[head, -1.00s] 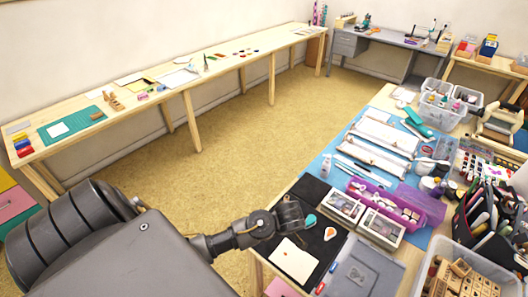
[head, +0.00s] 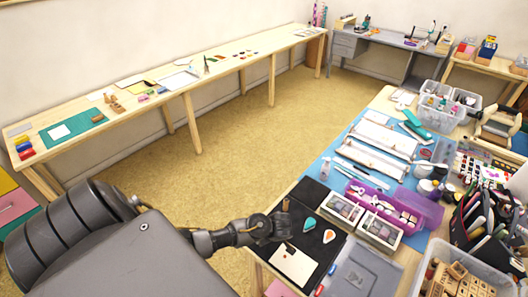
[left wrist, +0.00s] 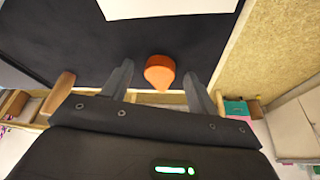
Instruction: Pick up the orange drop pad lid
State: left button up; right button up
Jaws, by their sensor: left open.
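The solid orange drop-shaped lid (left wrist: 160,72) lies on the black mat (left wrist: 100,35) in the left wrist view. It sits between the two spread fingers of my left gripper (left wrist: 160,85), slightly beyond their tips, with no visible contact. In the head view my left gripper (head: 280,226) is over the mat's left part, and I cannot make out the lid there. My right gripper is not in view.
A white card (head: 293,263) lies on the mat near the gripper. A brown wooden piece (left wrist: 58,92) is left of the fingers in the wrist view. Clear-lidded boxes (head: 379,230) and a purple tray (head: 410,207) stand to the right.

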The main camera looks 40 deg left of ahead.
pick_arm(q)
jog(key=shift+c, duration=0.5)
jog(key=c, duration=0.9)
jog(key=shift+c, duration=0.2)
jog(key=shift+r, duration=0.1)
jog(key=shift+r, duration=0.2)
notch_tip(320, 180, up, 2)
jog(key=shift+d+r, duration=0.1)
jog(key=s+d+r, duration=0.8)
jog(key=s+r, duration=0.2)
jog(key=s, duration=0.1)
jog(key=shift+s, duration=0.25)
